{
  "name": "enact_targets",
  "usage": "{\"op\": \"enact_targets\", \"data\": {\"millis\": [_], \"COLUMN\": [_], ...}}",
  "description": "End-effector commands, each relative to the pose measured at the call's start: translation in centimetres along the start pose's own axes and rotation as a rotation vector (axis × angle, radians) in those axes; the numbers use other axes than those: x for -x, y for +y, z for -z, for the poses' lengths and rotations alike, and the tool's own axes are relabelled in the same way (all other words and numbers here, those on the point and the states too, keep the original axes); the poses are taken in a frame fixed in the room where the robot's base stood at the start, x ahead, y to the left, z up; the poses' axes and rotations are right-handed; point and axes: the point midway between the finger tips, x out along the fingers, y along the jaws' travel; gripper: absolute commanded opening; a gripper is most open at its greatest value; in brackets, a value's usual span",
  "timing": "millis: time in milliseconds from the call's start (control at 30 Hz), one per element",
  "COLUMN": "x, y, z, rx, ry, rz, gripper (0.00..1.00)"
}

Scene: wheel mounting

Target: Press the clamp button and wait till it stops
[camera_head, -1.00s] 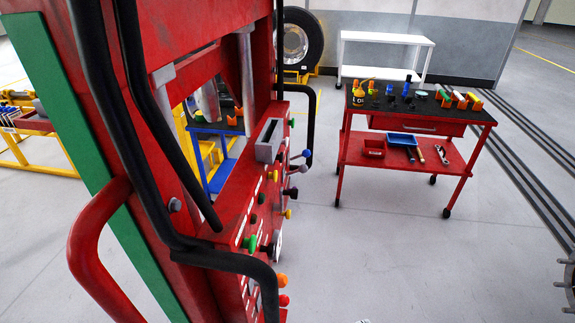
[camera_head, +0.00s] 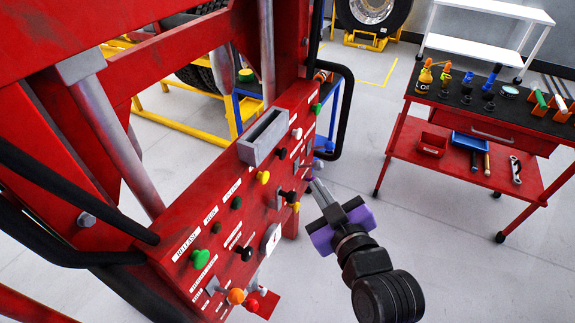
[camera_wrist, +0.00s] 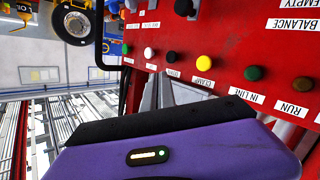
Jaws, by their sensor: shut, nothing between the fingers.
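The clamp button is a yellow knob (camera_head: 263,177) in the upper row on the red control panel (camera_head: 185,230). In the wrist view the yellow knob (camera_wrist: 204,62) has a label below it that reads CLAMP. My gripper (camera_head: 314,183), with a purple body, is shut and empty. In the head view its tips are to the right of the yellow knob, near the panel's right part, and apart from the knob. In the wrist view the purple body covers the lower part, and grey fingers (camera_wrist: 170,90) show below the button row.
Black (camera_head: 281,153), white (camera_head: 297,133) and dark green (camera_head: 236,202) knobs share the row. A grey box (camera_head: 263,137) sits above it. Black bent bars (camera_head: 340,110) flank the panel. A red tool cart (camera_head: 450,125) stands right. Open floor lies between.

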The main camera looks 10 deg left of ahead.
Motion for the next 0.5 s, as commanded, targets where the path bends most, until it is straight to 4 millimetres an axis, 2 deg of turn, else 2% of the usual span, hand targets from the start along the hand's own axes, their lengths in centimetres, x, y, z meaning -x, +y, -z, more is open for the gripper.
{"op": "enact_targets", "data": {"millis": [100,200,500], "x": [-0.1,-0.1,0.0], "y": [-1.3,-1.9,-2.1], "z": [-1.7,-2.5,-2.8], "rx": [0.037,0.070,0.101], "ry": [-0.051,-0.079,-0.090], "rz": [0.044,0.071,0.080], "gripper": [0.00,0.00,0.00]}}
